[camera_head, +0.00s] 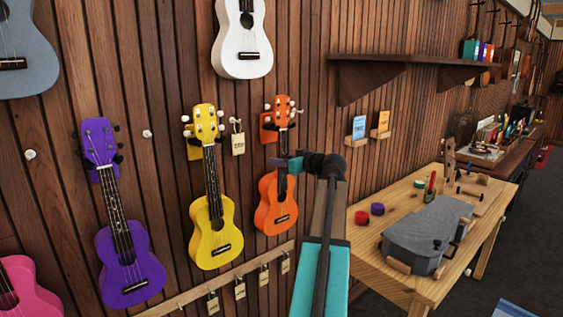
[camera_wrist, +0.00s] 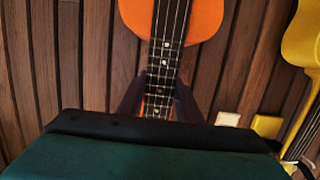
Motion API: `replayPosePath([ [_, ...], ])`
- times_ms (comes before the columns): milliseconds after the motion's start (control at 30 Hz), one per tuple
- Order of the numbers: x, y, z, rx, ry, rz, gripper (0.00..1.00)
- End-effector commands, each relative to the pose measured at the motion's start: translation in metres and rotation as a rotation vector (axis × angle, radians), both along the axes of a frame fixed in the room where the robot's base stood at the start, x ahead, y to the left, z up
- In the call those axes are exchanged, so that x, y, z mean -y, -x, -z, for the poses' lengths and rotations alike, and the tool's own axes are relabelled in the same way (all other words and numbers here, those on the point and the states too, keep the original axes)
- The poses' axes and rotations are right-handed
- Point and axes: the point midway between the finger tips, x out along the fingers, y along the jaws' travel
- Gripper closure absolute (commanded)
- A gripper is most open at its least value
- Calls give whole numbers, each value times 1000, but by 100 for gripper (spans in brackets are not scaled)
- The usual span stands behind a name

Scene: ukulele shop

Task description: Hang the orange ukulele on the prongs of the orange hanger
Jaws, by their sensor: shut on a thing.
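The orange ukulele (camera_head: 277,207) is upright against the slatted wall, body down and headstock up. Its headstock overlaps the orange hanger (camera_head: 267,127), whose backplate shows just left of it. The prongs are largely hidden, so I cannot tell whether the head rests on them. My gripper (camera_head: 290,163) is shut on the ukulele's neck, below the headstock. In the wrist view, my dark fingers (camera_wrist: 158,102) flank the neck, and the orange body (camera_wrist: 172,15) shows at the top edge.
A yellow ukulele (camera_head: 213,225) hangs close on the left, with a purple one (camera_head: 128,262) beyond it. A white ukulele (camera_head: 242,45) hangs above. A wooden rail (camera_head: 225,282) with tags runs below. A workbench (camera_head: 395,280) with a grey case stands at right.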

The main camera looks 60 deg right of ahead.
Motion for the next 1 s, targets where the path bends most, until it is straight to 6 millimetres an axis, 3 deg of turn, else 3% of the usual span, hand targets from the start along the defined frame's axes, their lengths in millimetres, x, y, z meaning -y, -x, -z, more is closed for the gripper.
replayPosePath([
  [1000,-4,13,0,2,1,0,100],
])
